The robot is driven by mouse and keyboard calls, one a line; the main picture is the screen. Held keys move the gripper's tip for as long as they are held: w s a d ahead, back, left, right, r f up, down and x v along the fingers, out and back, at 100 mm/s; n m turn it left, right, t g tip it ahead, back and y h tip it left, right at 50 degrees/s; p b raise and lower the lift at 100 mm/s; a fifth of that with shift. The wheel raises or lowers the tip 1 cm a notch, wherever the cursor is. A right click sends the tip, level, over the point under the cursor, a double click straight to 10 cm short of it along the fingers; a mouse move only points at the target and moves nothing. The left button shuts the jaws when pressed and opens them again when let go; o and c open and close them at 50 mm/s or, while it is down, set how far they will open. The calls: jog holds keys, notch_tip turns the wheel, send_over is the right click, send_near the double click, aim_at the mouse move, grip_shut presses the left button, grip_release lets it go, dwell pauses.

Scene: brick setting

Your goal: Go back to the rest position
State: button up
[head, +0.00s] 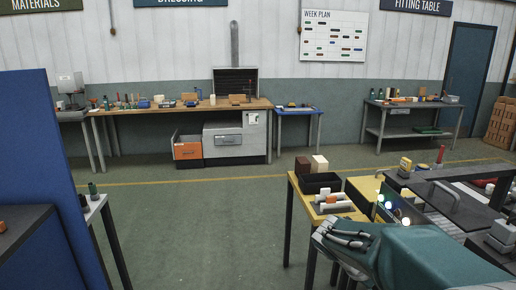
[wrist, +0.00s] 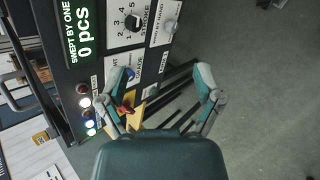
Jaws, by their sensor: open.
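My gripper (wrist: 158,85) is open in the wrist view, with its two teal-and-grey fingers spread wide apart. Nothing is held between them. A black control panel (wrist: 112,45) lies beyond the fingers, with a display reading "SWEPT BY ONE 0 pcs". It has a black stroke dial (wrist: 132,22), a grey knob (wrist: 169,27) and several lit lamps (wrist: 86,102). A small red part on a yellow piece (wrist: 128,107) shows near the left finger, partly hidden. In the head view my teal arm reaches in at the lower right, in front of the machine bench.
A yellow-edged table (head: 345,213) with a black tray (head: 320,182) and blocks stands just left of my arm. A blue partition (head: 45,150) rises at the left. The green floor (head: 205,225) between is clear. Workbenches (head: 185,108) line the far wall.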

jog(key=s+a+r+m+t+y, duration=0.2)
jog(key=s+a+t+y, duration=0.1)
jog(key=s+a, duration=0.3)
jog(key=s+a+r+m+t+y, duration=0.2)
jog(key=s+a+y, duration=0.3)
jog(key=s, duration=0.4)
jog(key=shift+s+a+r+t+y, duration=0.3)
jog(key=shift+a+t+y, duration=0.15)
jog(key=shift+a, duration=0.25)
